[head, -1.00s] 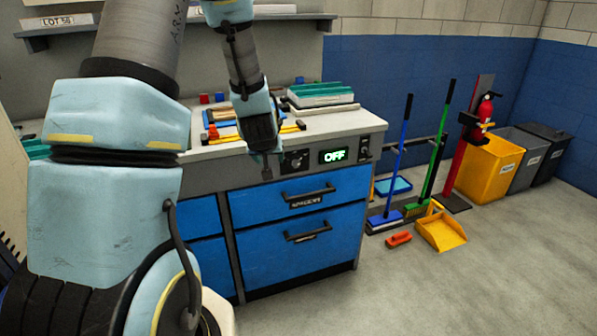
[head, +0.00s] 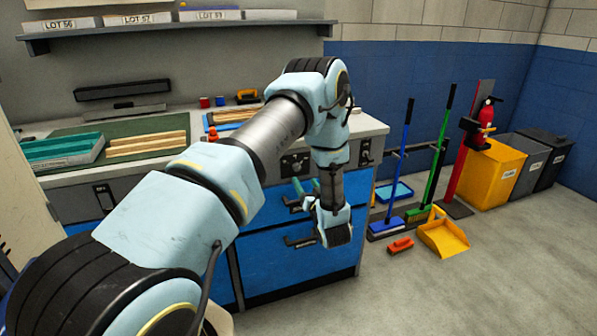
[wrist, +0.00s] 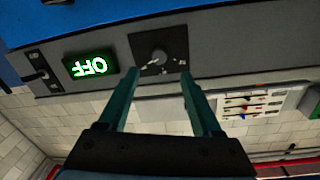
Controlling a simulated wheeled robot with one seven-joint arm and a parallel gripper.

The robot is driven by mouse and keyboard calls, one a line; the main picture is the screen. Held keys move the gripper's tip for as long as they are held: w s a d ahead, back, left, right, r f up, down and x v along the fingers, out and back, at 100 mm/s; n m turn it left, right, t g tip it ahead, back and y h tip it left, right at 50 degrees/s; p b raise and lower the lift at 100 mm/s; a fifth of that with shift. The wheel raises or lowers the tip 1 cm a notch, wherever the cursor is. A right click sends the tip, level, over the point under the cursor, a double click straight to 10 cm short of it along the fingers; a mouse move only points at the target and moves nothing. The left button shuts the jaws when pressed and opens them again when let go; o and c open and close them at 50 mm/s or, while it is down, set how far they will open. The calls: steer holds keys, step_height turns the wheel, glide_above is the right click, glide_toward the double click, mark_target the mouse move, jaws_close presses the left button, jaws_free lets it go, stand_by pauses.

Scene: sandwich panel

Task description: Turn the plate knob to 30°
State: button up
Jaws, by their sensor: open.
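The plate knob (wrist: 157,56) is a dark round knob on a black square plate on the panel front. In the wrist view, which is upside down, it sits between and beyond my fingertips, with small white marks by it. I cannot read its angle. The knob also shows in the head view (head: 294,163), left of my forearm. The green display (wrist: 89,67) beside it reads OFF. My gripper (wrist: 160,72) is open and empty, its two teal fingers pointing at the panel around the knob's line, apparently short of it. In the head view my gripper (head: 301,184) is just below the knob plate.
A switch (wrist: 38,66) is on the panel beyond the display. Blue drawers with black handles (head: 300,241) lie below the panel. The worktop holds a teal tray (head: 60,152) and wooden strips (head: 147,143).

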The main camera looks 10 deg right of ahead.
mark_target(297, 169)
steer(key=w, duration=0.2)
steer(key=w+p, duration=0.1)
steer(key=w, duration=0.5)
steer(key=shift+w+a, duration=0.2)
steer(key=shift+a, duration=0.05)
jaws_close()
